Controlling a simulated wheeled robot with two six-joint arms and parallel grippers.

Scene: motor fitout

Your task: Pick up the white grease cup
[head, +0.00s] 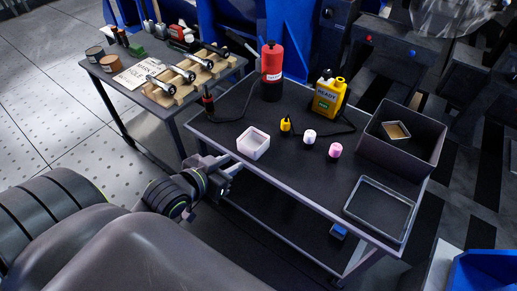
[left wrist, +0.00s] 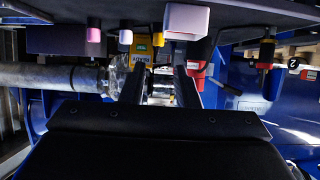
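The small white grease cup (head: 309,136) stands upright on the dark top of the near table, between a yellow cup (head: 285,124) and a pink cup (head: 335,150). In the left wrist view, which is upside down, the white cup (left wrist: 126,36) shows near the top, beside the pink cup (left wrist: 94,33). My left gripper (head: 222,168) is at the table's near left edge, apart from the cup, with the white square tray (head: 253,146) between them. Its two fingers (left wrist: 160,70) are spread with nothing held. My right gripper is not in view.
A red bottle (head: 271,72) and a yellow bottle (head: 329,95) stand at the table's back. A dark bin (head: 397,157) and a shallow tray frame (head: 380,208) occupy its right side. A black cable lies behind the cups. The table's front middle is clear.

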